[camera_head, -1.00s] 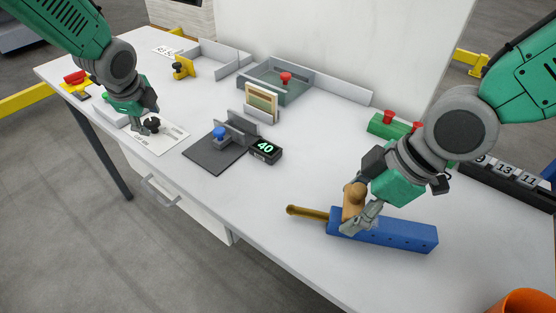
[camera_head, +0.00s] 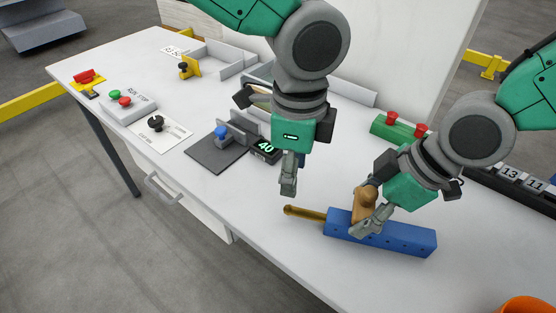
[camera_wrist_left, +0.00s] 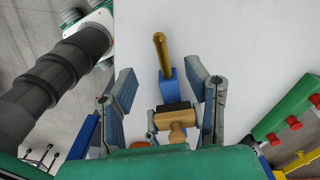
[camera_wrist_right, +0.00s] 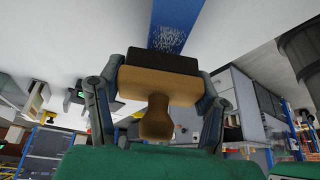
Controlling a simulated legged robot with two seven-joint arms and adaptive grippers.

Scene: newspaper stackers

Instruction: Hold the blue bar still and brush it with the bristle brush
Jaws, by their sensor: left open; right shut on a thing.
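The blue bar (camera_head: 400,240) lies on the table at the front right, with a brass-coloured rod (camera_head: 305,212) sticking out of its left end. White specks cover part of its face in the right wrist view (camera_wrist_right: 172,38). My right gripper (camera_head: 367,222) is shut on the bristle brush (camera_head: 364,200), which has a wooden block, a knob handle and dark bristles (camera_wrist_right: 160,85). The brush is at the bar's left part; I cannot tell whether the bristles touch. My left gripper (camera_head: 288,182) is open and empty above the table, behind the rod; its fingers flank the rod and bar in the left wrist view (camera_wrist_left: 165,100).
A grey stand with a blue knob (camera_head: 221,132) and a display reading 40 (camera_head: 265,148) are left of my left gripper. A green block with red buttons (camera_head: 398,128) is behind my right gripper. An orange container (camera_head: 527,305) is at the front right corner.

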